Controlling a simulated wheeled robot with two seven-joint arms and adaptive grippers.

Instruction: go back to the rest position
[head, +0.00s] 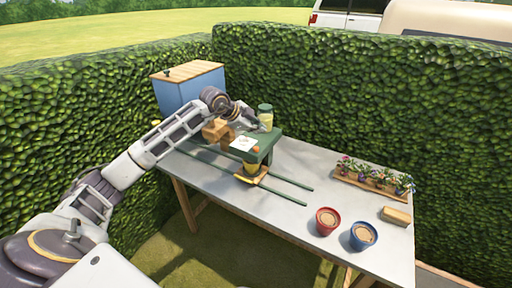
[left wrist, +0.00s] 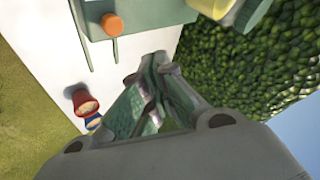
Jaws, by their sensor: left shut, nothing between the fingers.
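My left arm reaches in from the left in the head view, over the far left part of the table. My left gripper (head: 258,124) is beside the green stand (head: 267,147), close to the jar with a green lid (head: 266,121). In the left wrist view the fingers (left wrist: 158,65) are together with nothing between them. The jar (left wrist: 215,8) and an orange round part (left wrist: 112,25) of the stand show there too. Whether the fingers touch the stand or jar I cannot tell. My right gripper is in neither view.
A blue box (head: 190,88) and hedges (head: 320,85) stand behind.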

